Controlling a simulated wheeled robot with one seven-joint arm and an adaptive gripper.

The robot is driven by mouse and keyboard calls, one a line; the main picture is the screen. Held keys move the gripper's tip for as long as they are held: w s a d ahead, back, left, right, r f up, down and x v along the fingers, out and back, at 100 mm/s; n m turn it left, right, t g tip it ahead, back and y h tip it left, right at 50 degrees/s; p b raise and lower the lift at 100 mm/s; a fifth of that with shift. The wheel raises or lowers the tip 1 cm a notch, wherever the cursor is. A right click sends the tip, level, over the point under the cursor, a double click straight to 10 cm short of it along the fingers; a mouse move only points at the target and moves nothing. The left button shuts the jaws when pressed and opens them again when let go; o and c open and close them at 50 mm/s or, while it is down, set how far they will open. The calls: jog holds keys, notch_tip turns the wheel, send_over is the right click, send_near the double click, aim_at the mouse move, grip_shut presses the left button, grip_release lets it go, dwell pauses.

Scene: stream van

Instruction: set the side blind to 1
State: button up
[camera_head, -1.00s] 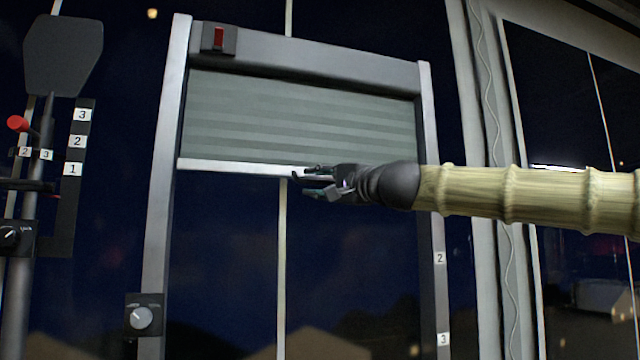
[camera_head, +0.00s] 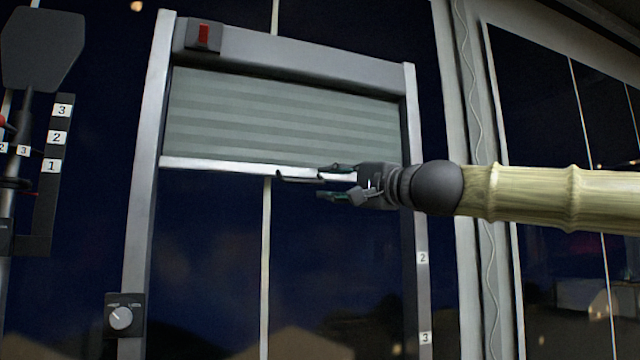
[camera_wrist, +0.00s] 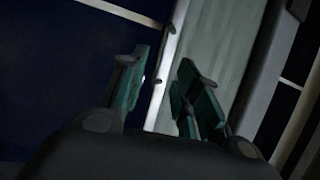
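The side blind (camera_head: 280,120) is a grey-green striped sheet, drawn partway down its window frame. Its pale bottom bar (camera_head: 220,167) carries a small dark handle (camera_head: 298,179) near the middle. My gripper (camera_head: 325,182) is to the right of the handle, its two fingers apart. The fingers look empty. In the wrist view, the bottom bar (camera_wrist: 168,70) shows beyond the gap between the open green-padded fingers (camera_wrist: 157,85). The right post bears labels 2 (camera_head: 422,258) and 3 (camera_head: 425,338). My arm covers the part of that post level with the bar.
A red switch (camera_head: 204,35) sits on the blind's top housing. A knob (camera_head: 121,318) is on the lower left post. Another scale labelled 1 to 3 (camera_head: 57,137) stands at the far left. Dark window glass (camera_head: 330,270) lies below the bar.

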jog(key=shift+v, duration=1.15)
